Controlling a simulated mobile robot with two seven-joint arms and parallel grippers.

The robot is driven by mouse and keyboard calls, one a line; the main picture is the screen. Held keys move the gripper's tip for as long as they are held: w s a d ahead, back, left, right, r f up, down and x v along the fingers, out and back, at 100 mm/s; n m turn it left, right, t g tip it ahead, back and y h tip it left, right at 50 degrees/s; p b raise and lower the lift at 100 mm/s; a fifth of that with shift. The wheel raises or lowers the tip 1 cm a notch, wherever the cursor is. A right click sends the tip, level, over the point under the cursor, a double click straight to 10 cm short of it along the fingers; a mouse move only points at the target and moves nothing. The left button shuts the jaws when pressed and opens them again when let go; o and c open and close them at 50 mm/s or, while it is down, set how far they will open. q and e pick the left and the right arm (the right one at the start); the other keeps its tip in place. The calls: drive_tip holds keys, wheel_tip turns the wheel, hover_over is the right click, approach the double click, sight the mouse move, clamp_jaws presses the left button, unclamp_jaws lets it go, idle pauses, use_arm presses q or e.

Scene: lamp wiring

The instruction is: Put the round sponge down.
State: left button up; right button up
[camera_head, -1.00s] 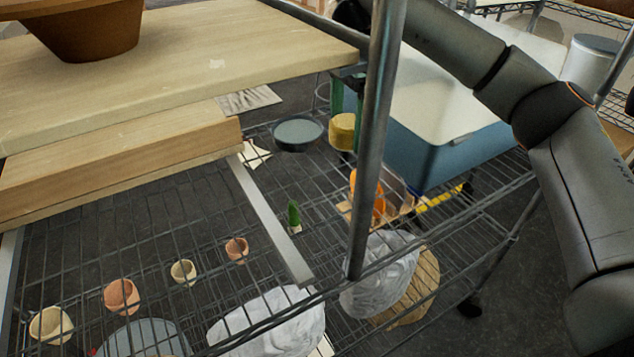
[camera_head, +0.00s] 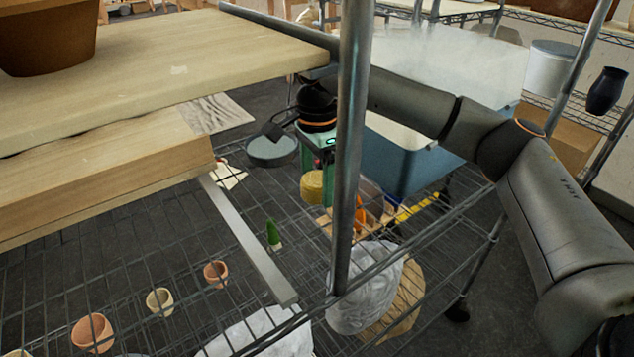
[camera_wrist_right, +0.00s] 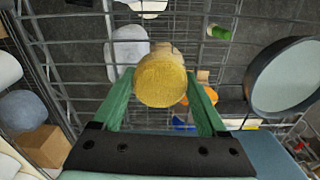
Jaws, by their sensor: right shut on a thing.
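The round sponge (camera_head: 313,186) is a short yellow cylinder. In the head view it hangs at the lower end of my right gripper (camera_head: 317,172), behind the shelf's upright post. In the right wrist view the sponge (camera_wrist_right: 160,80) sits between the two green fingers of my right gripper (camera_wrist_right: 163,98), which are shut on it. Wire shelving shows below it; I cannot tell how large the gap is. My left gripper is not in view.
A small cactus (camera_head: 273,234), small pots (camera_head: 215,273) and a white wrapped bundle (camera_head: 365,285) are nearby. A metal post (camera_head: 350,130) stands in front.

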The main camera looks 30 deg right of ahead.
sight(318, 179)
drive_tip(key=o, duration=1.2)
drive_tip(key=shift+f, duration=0.1)
drive_tip(key=shift+o, duration=0.2)
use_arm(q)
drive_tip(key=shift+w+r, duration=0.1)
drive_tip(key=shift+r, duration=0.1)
use_arm(e)
drive_tip(key=shift+r, duration=0.6)
use_arm(q)
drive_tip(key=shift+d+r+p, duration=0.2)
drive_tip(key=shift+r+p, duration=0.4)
drive_tip(key=shift+p, duration=0.4)
use_arm(e)
wheel_tip(318, 179, up, 11)
